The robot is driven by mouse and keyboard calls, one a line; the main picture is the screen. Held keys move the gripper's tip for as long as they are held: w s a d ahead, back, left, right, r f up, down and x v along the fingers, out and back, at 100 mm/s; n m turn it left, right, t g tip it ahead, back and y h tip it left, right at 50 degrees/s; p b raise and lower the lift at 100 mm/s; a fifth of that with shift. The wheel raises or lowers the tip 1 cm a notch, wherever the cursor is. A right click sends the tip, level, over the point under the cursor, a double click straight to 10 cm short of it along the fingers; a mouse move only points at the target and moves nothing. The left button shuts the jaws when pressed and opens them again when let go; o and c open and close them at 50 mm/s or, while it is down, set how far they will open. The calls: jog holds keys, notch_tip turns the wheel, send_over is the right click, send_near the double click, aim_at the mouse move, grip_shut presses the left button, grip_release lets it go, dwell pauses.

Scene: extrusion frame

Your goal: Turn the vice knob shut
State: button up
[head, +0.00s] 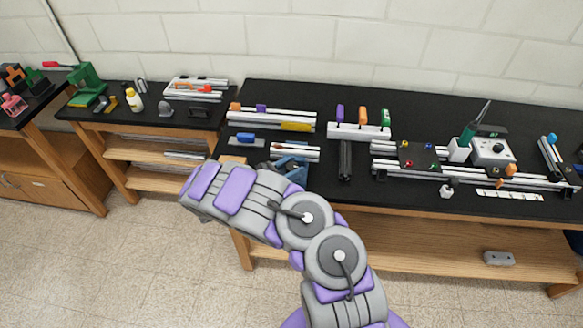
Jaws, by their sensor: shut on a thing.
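A small blue vice (290,168) stands near the front edge of the black bench, just behind my arm. Its lower part is partly covered by my arm, and I cannot make out its knob. My grey and purple arm rises from the bottom of the head view and bends left in front of the bench edge. My gripper's fingers do not show.
Aluminium extrusions (294,153) lie around the vice. A white rack (350,131) with purple, orange and green handles stands behind it to the right. A soldering station (492,152) is further right. A green press (86,80) stands far left.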

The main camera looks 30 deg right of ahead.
jog(key=shift+w+m+g, duration=0.1)
jog(key=shift+m+g, duration=0.6)
jog(key=shift+g, duration=0.4)
jog(key=o, duration=1)
jog(key=shift+c, duration=0.2)
jog(key=shift+a, duration=0.1)
jog(key=a+p, duration=0.1)
jog(key=a, duration=1.6)
jog(key=shift+a, duration=0.2)
jog(key=shift+f, duration=0.1)
